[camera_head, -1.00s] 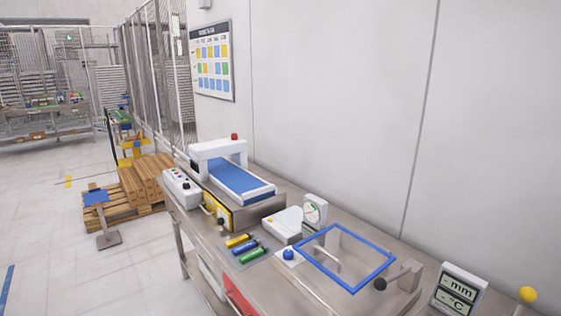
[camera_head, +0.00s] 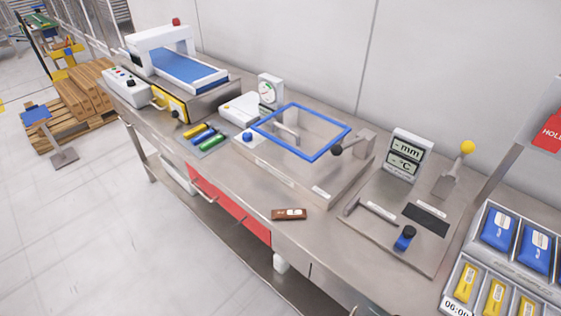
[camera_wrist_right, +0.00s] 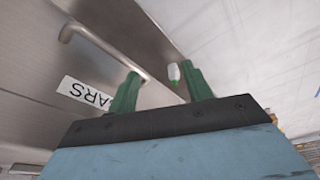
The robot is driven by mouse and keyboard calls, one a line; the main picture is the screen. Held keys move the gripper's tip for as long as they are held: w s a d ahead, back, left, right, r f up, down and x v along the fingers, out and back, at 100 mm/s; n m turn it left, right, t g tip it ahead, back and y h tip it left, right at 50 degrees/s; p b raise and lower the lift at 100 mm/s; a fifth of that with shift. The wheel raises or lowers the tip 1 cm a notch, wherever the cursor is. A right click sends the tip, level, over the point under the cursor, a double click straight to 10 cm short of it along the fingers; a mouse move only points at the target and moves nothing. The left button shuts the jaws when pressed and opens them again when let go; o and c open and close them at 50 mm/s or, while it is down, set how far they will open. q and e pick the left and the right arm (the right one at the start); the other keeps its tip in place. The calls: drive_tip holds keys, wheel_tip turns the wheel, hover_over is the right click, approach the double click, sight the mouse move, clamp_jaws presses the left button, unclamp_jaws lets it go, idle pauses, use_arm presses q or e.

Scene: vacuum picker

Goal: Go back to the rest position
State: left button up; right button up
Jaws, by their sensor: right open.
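My right gripper (camera_wrist_right: 165,92) shows in the right wrist view with its two green fingers apart and nothing between them. Beyond the fingers are a steel drawer front (camera_wrist_right: 35,50) with a bar handle (camera_wrist_right: 95,50) and a label reading "ARS", partly hidden by a finger. A small white and green object (camera_wrist_right: 174,73) appears in the background near the right finger; I cannot tell what it is. Neither of my grippers shows in the head view, and my left gripper is out of sight.
A steel bench (camera_head: 235,185) runs across the head view. It carries a blue-framed clear-lidded box (camera_head: 315,158), a brown wrapped bar (camera_head: 289,214), a conveyor unit (camera_head: 185,70), a gauge display (camera_head: 408,152) and a rack of packets (camera_head: 510,245).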

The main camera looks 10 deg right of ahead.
drive_tip(key=s+f+b, duration=0.2)
drive_tip(key=s+f, duration=0.1)
drive_tip(key=f, duration=0.6)
drive_tip(key=s+f+b, duration=0.1)
drive_tip(key=s+f, duration=0.2)
drive_tip(key=f, duration=0.6)
drive_tip(key=s+d+f+g+b, duration=0.1)
drive_tip(key=s+d+f+b, duration=0.2)
drive_tip(key=s+f, duration=0.9)
drive_tip(key=shift+f+g+b, duration=0.4)
drive_tip(key=shift+f+b, duration=0.2)
drive_tip(key=shift+b, duration=0.1)
drive_tip(key=shift+s, duration=0.1)
